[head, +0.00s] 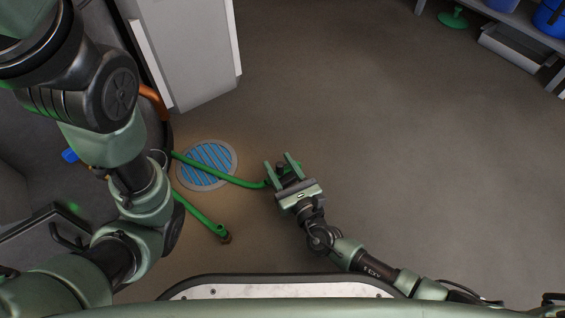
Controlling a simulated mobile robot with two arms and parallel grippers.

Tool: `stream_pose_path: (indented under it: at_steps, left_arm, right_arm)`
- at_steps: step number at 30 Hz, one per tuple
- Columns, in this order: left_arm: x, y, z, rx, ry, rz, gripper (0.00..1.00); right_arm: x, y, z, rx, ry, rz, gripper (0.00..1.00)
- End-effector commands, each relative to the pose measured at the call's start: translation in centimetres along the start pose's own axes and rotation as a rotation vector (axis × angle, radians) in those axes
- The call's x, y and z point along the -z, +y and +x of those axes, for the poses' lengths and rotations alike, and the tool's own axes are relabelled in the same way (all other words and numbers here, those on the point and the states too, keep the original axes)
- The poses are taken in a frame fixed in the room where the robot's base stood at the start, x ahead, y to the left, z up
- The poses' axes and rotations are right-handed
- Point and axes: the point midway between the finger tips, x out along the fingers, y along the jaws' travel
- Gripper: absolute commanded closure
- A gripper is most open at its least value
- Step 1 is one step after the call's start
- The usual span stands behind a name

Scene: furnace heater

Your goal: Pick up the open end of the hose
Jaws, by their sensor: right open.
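A green hose (225,178) runs from the left across the floor drain to my right gripper (280,165). My right gripper is open, its two fingers pointing away from me over that stretch of hose. The hose end there is partly hidden by the gripper, and I cannot tell whether the fingers touch it. I cannot tell which end is the open one. My left gripper does not show.
A round floor drain with a blue grate (208,164) lies under the hose. A white cabinet (190,50) stands at upper left, with an orange pipe (155,102) beside it. Shelving with a grey bin (512,47) is at upper right. The floor in the middle and right is clear.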

Motion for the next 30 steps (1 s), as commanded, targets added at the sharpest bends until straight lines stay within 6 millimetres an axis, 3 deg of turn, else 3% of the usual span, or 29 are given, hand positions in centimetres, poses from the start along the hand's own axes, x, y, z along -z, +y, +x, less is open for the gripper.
stream_pose_path:
  at_steps: [6, 11, 12, 30]
  left_arm:
    - [0.00, 0.02, 0.00, -0.001, 0.000, 0.000, 0.64]
    - [0.18, 0.03, 0.03, -0.001, 0.004, 0.000, 0.64]
    - [0.20, 0.03, 0.04, -0.001, 0.004, 0.000, 0.64]
    - [0.17, 0.02, 0.03, -0.001, 0.003, 0.000, 0.64]
  right_arm:
    - [0.07, 0.09, -0.07, -0.001, 0.001, 0.000, 0.55]
    - [0.07, 0.07, -0.06, 0.000, 0.002, 0.000, 0.97]
    - [0.07, 0.07, -0.06, -0.001, 0.002, 0.000, 1.00]
    - [0.09, 0.05, -0.06, -0.001, 0.002, 0.000, 1.00]
